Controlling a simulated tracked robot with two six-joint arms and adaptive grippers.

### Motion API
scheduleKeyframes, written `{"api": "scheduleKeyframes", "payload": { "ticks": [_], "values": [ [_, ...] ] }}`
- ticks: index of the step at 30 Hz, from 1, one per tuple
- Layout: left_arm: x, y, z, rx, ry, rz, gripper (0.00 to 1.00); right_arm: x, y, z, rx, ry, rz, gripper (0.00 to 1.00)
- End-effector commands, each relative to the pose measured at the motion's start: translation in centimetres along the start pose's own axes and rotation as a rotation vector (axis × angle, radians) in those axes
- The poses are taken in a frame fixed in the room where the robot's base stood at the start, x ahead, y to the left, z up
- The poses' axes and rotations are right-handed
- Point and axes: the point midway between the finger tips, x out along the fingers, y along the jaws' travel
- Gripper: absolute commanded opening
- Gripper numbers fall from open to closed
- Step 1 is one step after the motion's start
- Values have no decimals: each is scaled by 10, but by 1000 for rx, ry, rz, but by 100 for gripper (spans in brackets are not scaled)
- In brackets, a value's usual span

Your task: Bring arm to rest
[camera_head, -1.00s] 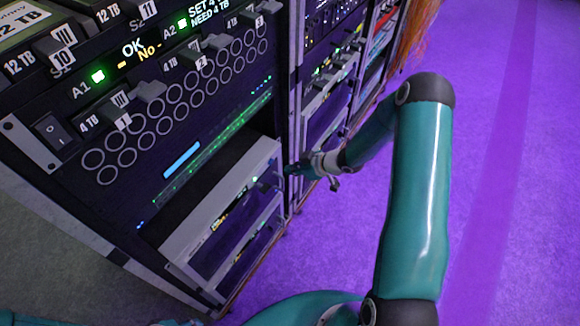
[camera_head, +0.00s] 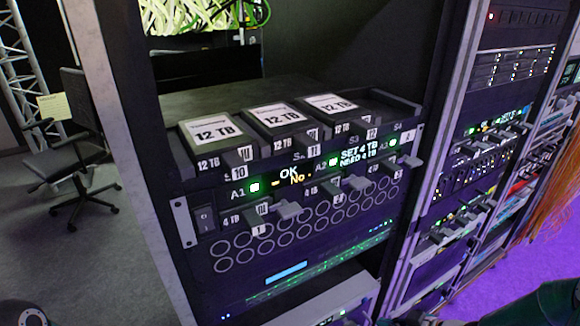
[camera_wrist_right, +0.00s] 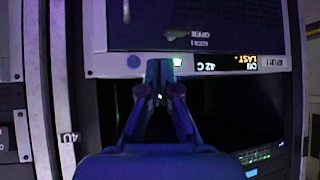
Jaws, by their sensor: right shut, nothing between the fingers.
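In the right wrist view my right gripper (camera_wrist_right: 160,68) is shut and empty. Its fingertips are in front of the lower edge of a dark rack unit (camera_wrist_right: 190,30), and a dark opening lies below that edge. I cannot tell whether the fingers touch the unit. In the head view only part of my teal right arm (camera_head: 552,306) shows at the lower right corner, and its gripper cannot be made out. My left gripper is not in view.
A rack holds a drive unit with three 12 TB drives (camera_head: 283,114) on top and a lit display (camera_head: 300,176). Another rack (camera_head: 515,70) stands to the right, with orange cables (camera_head: 560,210) beside it. A black chair (camera_head: 70,150) stands at the left on open grey floor.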

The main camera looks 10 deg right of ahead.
Motion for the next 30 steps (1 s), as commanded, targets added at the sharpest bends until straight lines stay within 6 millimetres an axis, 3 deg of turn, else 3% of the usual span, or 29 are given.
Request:
{"api": "scheduleKeyframes", "payload": {
  "ticks": [3,5,6,9,12,15,19,23,30],
  "values": [
    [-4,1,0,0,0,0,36,46,-66,-26,33,1,-140,0],
    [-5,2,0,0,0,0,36,68,-106,-31,111,-33,-191,0],
    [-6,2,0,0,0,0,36,80,-131,-29,173,-73,-210,0],
    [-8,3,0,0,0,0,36,96,-178,-12,321,-192,-219,0],
    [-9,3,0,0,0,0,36,98,-213,14,463,-333,-189,0],
    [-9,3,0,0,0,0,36,90,-234,44,597,-468,-128,0],
    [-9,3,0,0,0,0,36,75,-241,75,750,-594,-33,0],
    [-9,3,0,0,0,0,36,65,-241,88,834,-652,29,0],
    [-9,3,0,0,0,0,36,63,-242,90,845,-673,41,0]
  ]
}}
